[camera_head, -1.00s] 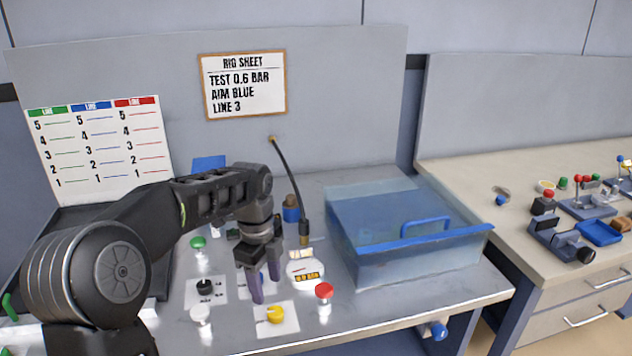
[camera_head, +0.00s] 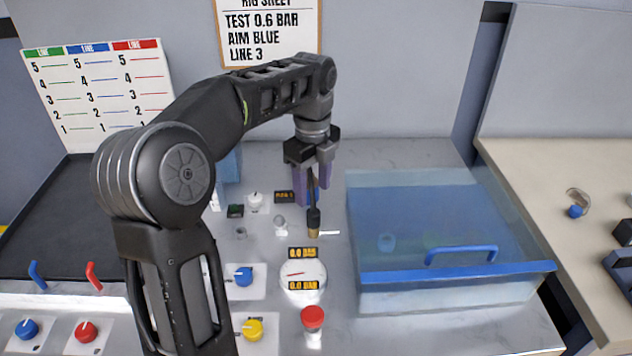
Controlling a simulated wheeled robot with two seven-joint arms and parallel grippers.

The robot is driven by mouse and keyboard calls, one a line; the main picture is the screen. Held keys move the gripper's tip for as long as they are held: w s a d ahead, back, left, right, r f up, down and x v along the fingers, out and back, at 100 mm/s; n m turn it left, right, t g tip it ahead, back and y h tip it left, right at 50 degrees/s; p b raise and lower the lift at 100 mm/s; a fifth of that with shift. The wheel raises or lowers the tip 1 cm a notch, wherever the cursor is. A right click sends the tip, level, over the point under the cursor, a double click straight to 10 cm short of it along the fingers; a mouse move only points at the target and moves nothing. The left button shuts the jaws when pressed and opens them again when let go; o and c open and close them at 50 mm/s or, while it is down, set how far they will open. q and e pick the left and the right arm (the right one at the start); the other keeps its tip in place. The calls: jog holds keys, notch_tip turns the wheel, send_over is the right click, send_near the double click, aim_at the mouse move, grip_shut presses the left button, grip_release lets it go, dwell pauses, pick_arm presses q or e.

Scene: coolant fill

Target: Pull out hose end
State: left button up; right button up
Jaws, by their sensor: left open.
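The black hose end (camera_head: 313,218) with its brass tip hangs upright over the bench, left of the clear tank. Whether the tip sits in a fitting or hangs free I cannot tell. My left gripper (camera_head: 311,192) points down just above the hose end, with its two purple-grey fingers open around or in front of the hose. The upper hose is hidden behind the gripper and my arm. My right gripper is out of view.
A clear tank with a blue-handled lid (camera_head: 462,270) stands close on the right. A gauge (camera_head: 303,280), red button (camera_head: 313,318), blue knob (camera_head: 243,276) and yellow knob (camera_head: 253,329) stand in front. The rig sheet (camera_head: 268,35) hangs behind.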

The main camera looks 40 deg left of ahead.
aim_at(314, 211)
pick_arm(q)
jog(key=shift+w+f, duration=0.1)
jog(key=shift+f, duration=0.4)
notch_tip(314, 211, down, 7)
jog(key=shift+r, duration=0.1)
jog(key=shift+c, duration=0.5)
grip_shut()
jog(key=c, duration=0.6)
grip_release()
jog(key=c, duration=0.4)
jog(key=shift+p, duration=0.3)
jog(key=shift+c, duration=0.2)
jog(key=shift+r+p, duration=0.35)
jog(key=shift+r, duration=0.05)
